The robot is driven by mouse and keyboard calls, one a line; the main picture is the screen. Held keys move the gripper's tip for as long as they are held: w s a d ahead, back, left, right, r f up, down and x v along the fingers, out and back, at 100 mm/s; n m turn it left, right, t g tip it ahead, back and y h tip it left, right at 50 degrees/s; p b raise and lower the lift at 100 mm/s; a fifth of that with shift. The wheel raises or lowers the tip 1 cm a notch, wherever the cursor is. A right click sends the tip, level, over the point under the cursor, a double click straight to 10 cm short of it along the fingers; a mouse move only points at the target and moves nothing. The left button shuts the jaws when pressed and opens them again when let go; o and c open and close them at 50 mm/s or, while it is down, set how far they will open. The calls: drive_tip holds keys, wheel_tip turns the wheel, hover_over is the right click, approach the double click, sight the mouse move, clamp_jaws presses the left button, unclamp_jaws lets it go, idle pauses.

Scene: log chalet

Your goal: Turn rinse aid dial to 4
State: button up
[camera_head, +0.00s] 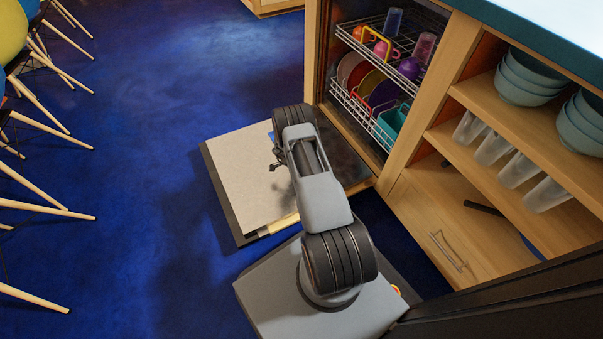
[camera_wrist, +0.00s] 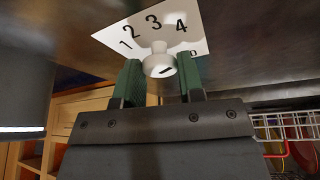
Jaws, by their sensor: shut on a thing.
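The rinse aid dial (camera_wrist: 158,63) is a small white knob with a short slanted black mark on its face. It stands on a white number card (camera_wrist: 141,38) on a dark metallic surface. The digits 1, 2, 3 and 4 show on the card, and another mark is partly hidden near the right finger. My gripper (camera_wrist: 161,72) has its two green-padded fingers on either side of the knob, shut on it. I cannot tell exactly which number the mark points to. In the head view my arm hides the dial, and only a small dark part of my gripper shows.
The dishwasher door (camera_head: 238,178) lies open and low over the blue floor (camera_head: 150,190). A dish rack (camera_head: 348,100) with cups and plates is inside the machine. Shelves with bowls (camera_head: 525,82) and glasses (camera_head: 492,148) stand at right. Chairs (camera_head: 40,120) line the left; the floor between is clear.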

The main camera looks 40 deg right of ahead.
drive_tip(key=shift+s, duration=0.1)
drive_tip(key=o, duration=0.9)
drive_tip(key=p+v, duration=0.5)
drive_tip(key=v, duration=0.9)
drive_tip(key=shift+p, duration=0.35)
